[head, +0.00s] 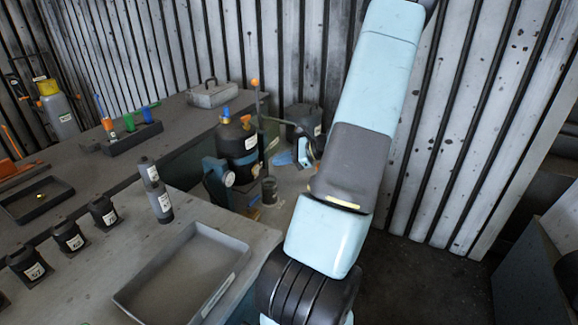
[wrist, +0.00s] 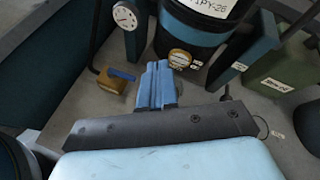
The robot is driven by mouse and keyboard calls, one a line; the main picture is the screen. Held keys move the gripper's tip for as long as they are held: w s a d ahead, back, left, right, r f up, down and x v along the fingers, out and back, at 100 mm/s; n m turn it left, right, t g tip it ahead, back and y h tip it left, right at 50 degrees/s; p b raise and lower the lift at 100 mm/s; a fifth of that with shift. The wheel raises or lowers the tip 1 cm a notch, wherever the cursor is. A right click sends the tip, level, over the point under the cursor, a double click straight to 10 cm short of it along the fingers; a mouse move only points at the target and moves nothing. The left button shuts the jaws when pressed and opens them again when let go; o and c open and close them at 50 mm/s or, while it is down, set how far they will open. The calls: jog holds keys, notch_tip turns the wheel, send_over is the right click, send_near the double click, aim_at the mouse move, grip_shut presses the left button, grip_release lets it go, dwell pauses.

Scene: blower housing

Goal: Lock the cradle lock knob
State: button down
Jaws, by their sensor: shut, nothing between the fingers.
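The cradle (wrist: 250,60) is a dark blue bracket around a black vessel (wrist: 195,28) with a white label. The vessel also stands upright in the head view (head: 237,143). A small round brass-coloured part (wrist: 180,58), possibly the lock knob, sits low at the vessel's front with small white tags beside it. Its setting is too small to read. My gripper (wrist: 160,70) has its blue fingers shut and empty, pointing toward the cradle just left of that round part. I cannot tell whether they touch.
A white gauge (wrist: 125,17) is at the cradle's left. A brass block with a blue lever (wrist: 113,80) lies left of my fingers. A green box (wrist: 285,78) stands right. A grey tray (head: 185,275) and several black bottles (head: 68,237) occupy the bench.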

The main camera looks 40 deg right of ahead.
jog(key=s+d+f+m+t+h, duration=0.2)
jog(key=d+f+m, duration=0.2)
jog(key=d, duration=0.2)
jog(key=s+d+f+m+t+h, duration=0.2)
jog(key=s+d+f+m+t, duration=0.1)
jog(key=d, duration=0.4)
jog(key=shift+d+f+m+h, duration=0.35)
jog(key=shift+f+m, duration=0.3)
jog(key=shift+m, duration=0.55)
jog(key=shift+a, duration=0.15)
jog(key=x, duration=1.4)
